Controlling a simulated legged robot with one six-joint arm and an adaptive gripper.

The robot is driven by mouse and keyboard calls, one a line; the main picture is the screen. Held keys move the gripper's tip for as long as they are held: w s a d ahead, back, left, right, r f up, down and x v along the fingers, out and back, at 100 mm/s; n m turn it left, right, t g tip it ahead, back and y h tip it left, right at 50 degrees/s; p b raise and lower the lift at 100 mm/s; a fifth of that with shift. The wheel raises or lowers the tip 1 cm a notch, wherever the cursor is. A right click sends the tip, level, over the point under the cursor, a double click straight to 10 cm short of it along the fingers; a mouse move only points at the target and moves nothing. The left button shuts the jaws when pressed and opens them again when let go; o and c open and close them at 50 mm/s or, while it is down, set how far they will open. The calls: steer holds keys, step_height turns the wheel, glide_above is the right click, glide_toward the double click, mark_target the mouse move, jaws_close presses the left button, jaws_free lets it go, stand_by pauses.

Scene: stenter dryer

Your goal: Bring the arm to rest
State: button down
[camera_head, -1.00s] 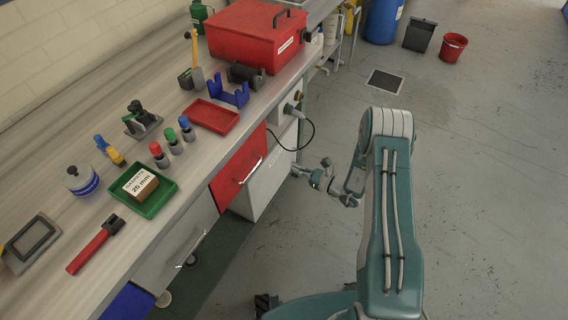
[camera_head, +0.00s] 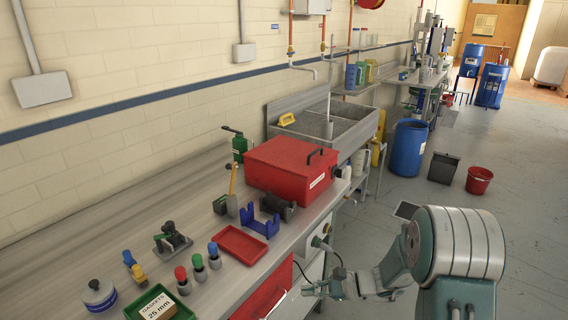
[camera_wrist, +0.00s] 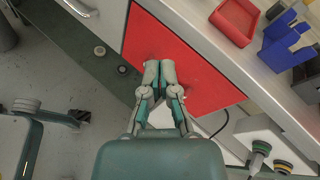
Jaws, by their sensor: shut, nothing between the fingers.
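My gripper is in the middle of the wrist view (camera_wrist: 160,72), its two fingers shut together with nothing between them. Behind the fingers is the red front of the workbench (camera_wrist: 180,50); I cannot tell the exact gap. In the head view my gripper (camera_head: 318,287) is small, at the bench's front side below the worktop, and my arm (camera_head: 455,245) fills the lower right.
A red toolbox (camera_head: 290,165), red tray (camera_head: 241,245) and blue holder (camera_head: 261,222) stand on the bench. A sink (camera_head: 340,125) lies beyond. A blue barrel (camera_head: 408,148), dark bin (camera_head: 443,168) and red bucket (camera_head: 479,180) stand on the floor. Open floor lies at right.

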steer(key=s+r+n+g+h, duration=0.2)
steer(key=s+r+n+h, duration=0.55)
steer(key=s+r, duration=0.4)
steer(key=s+d+r+n+t+h, duration=0.6)
steer(key=s+d, duration=0.3)
steer(key=s, duration=0.3)
steer(key=shift+r+n+h, duration=0.55)
steer(key=shift+r, duration=0.3)
steer(key=shift+s, duration=0.1)
